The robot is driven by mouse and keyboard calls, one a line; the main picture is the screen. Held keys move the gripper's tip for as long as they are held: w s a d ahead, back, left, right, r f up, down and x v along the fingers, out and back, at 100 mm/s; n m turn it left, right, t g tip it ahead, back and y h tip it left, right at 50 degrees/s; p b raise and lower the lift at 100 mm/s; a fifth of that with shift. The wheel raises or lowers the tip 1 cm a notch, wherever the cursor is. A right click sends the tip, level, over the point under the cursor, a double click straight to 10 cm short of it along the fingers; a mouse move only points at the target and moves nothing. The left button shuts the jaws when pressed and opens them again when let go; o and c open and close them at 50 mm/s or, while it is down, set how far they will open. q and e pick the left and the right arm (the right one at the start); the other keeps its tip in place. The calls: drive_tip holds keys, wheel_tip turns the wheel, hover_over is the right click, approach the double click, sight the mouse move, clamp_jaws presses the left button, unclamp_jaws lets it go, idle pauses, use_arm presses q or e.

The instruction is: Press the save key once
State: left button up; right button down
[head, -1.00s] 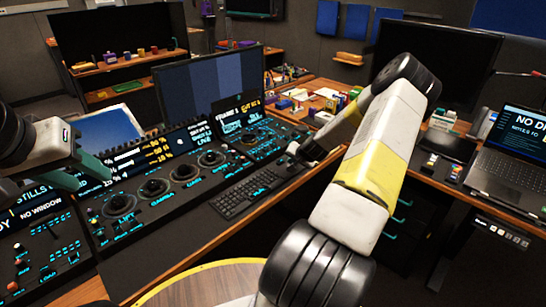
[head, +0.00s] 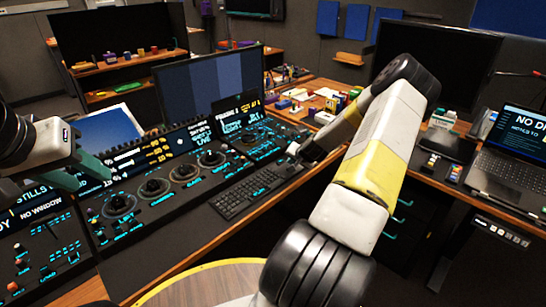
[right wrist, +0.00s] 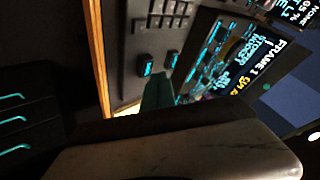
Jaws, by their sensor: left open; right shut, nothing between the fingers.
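The control panel (head: 215,160) has several trackballs and cyan-lit labels. In the right wrist view, two small dark keys with cyan marks, a nearer one (right wrist: 148,66) and a further one (right wrist: 172,61), stand side by side on the panel. I cannot read which is the save key. My right gripper (right wrist: 158,92) has its teal fingers shut and empty, close to these keys; contact cannot be told. My left gripper (head: 80,174) is open and empty over the panel's left part.
A black keyboard (head: 258,187) lies along the panel's front edge. A monitor (head: 210,82) stands behind the panel. A laptop (head: 508,160) sits on the right-hand desk. A round yellow-edged top (head: 195,285) is at the bottom.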

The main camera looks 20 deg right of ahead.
drive_tip(key=shift+f, duration=0.25)
drive_tip(key=shift+f, duration=0.55)
idle(0.9)
drive_tip(key=shift+r, duration=0.95)
drive_tip(key=shift+r, duration=0.1)
drive_tip(key=shift+r, duration=2.4)
